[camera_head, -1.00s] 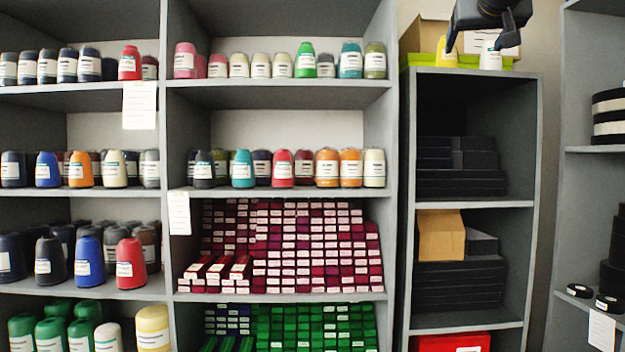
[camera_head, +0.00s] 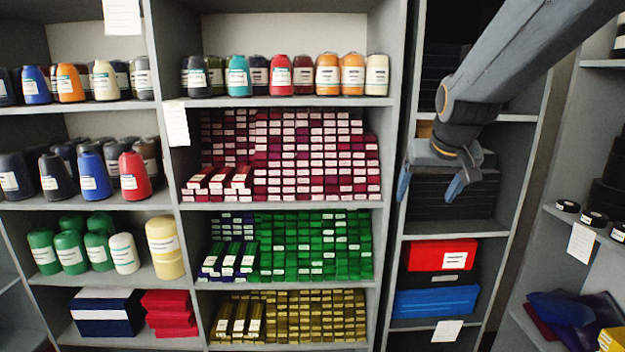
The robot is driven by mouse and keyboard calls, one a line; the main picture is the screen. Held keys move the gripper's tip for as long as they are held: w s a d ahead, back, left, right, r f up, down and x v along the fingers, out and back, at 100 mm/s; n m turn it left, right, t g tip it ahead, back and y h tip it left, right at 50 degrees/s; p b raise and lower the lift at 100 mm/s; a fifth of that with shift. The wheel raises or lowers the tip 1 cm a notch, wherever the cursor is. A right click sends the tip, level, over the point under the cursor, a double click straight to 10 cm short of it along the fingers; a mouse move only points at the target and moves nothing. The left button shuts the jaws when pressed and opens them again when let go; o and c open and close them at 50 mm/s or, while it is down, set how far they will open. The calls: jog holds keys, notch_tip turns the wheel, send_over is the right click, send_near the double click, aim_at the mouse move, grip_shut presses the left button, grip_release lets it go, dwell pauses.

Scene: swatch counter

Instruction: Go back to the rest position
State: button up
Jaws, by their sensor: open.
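My gripper (camera_head: 428,192) hangs down in the right half of the head view, in front of the narrow right-hand shelf unit. Its two fingers are spread apart and nothing is between them. My arm comes in from the upper right corner. The gripper covers part of the black boxes (camera_head: 420,218) stacked behind it. I cannot tell how far it is from the shelf.
Below the gripper are a red box (camera_head: 440,255) and a blue box (camera_head: 436,300). Shelves with thread cones (camera_head: 238,76) and packed swatches (camera_head: 300,250) fill the left and middle. Another rack with black rolls (camera_head: 594,219) stands at right.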

jog(key=s+a+f+g, duration=0.3)
jog(key=s+a+f, duration=0.1)
jog(key=s+f, duration=0.8)
jog(key=shift+f+n+y, duration=0.3)
jog(key=shift+f+n, duration=0.1)
jog(key=shift+f, duration=0.45)
jog(key=s+f+g, duration=0.1)
jog(key=s+f, duration=0.1)
jog(key=s, duration=0.1)
jog(key=s+a+f+g, duration=0.1)
jog(key=s+f, duration=0.1)
jog(key=s, duration=0.2)
jog(key=s+f, duration=0.2)
jog(key=s, duration=0.1)
jog(key=shift+s+a+f+g, duration=0.2)
jog(key=shift+a+f+g, duration=0.15)
jog(key=shift+f+g, duration=0.05)
jog(key=shift+c, duration=0.3)
